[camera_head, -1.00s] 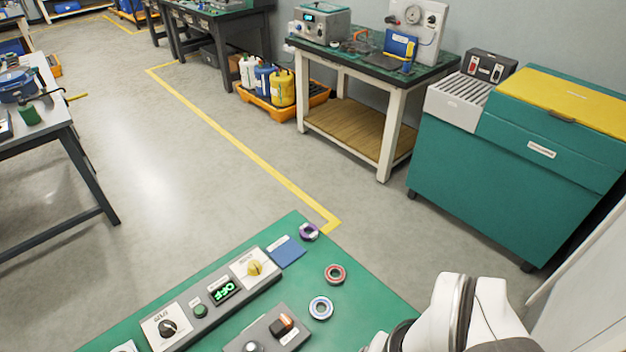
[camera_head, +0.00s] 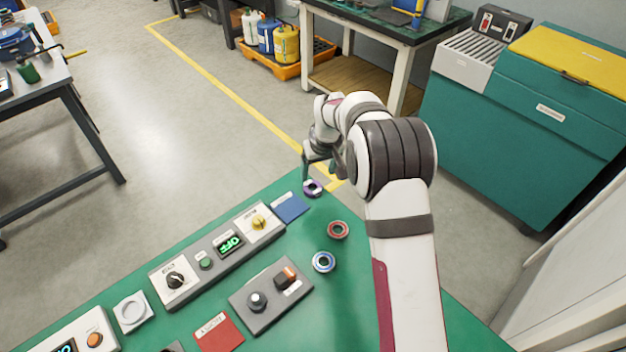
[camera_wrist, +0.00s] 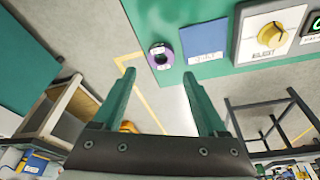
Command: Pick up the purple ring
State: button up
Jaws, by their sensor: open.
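The purple ring (camera_head: 312,188) lies on the green tabletop near its far corner, beside a blue label patch. It also shows in the wrist view (camera_wrist: 161,57), close to the table edge. My gripper (camera_head: 312,166) is over that corner, just above the ring in the head view. In the wrist view its two green fingers (camera_wrist: 158,92) are spread wide apart with nothing between them. The ring sits beyond the fingertips, between their lines and apart from both. The arm hides part of the table's right edge.
A red ring (camera_head: 338,230) and a blue-white ring (camera_head: 323,262) lie nearer on the table. The blue patch (camera_head: 290,208) and a grey control panel (camera_head: 228,244) are left of the rings. A switch box (camera_head: 270,295) and a red patch (camera_head: 218,334) sit nearer.

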aim_at(312, 190)
jog(key=x, duration=0.9)
jog(key=shift+w+a+f, duration=0.15)
jog(key=shift+w+a, duration=0.1)
jog(key=shift+a, duration=0.05)
grip_shut()
